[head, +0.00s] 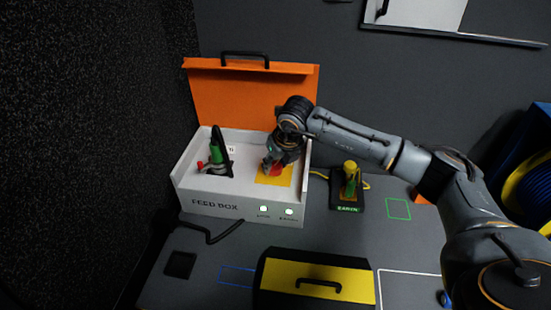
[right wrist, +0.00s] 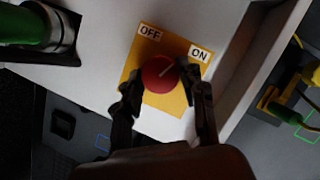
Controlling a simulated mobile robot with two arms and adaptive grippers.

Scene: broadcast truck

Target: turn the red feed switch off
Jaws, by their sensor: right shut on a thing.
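The red feed switch (right wrist: 159,75) is a round knob on a yellow plate (right wrist: 180,101) inside the feed box (head: 214,204). In the right wrist view its plate carries an OFF label (right wrist: 150,33) and an ON label (right wrist: 199,54). The white line on the knob points up and right, toward the ON label. My right gripper (right wrist: 160,88) is shut on the knob, a finger on each side. In the head view my right gripper (head: 275,166) hides much of the switch. My left gripper is not in view.
The orange lid (head: 230,95) stands open behind the box. A green connector with a red part (head: 216,155) is at the box's left. A yellow-green plug on a black base (head: 350,180) stands to the right. A yellow-black case (head: 350,283) sits in front.

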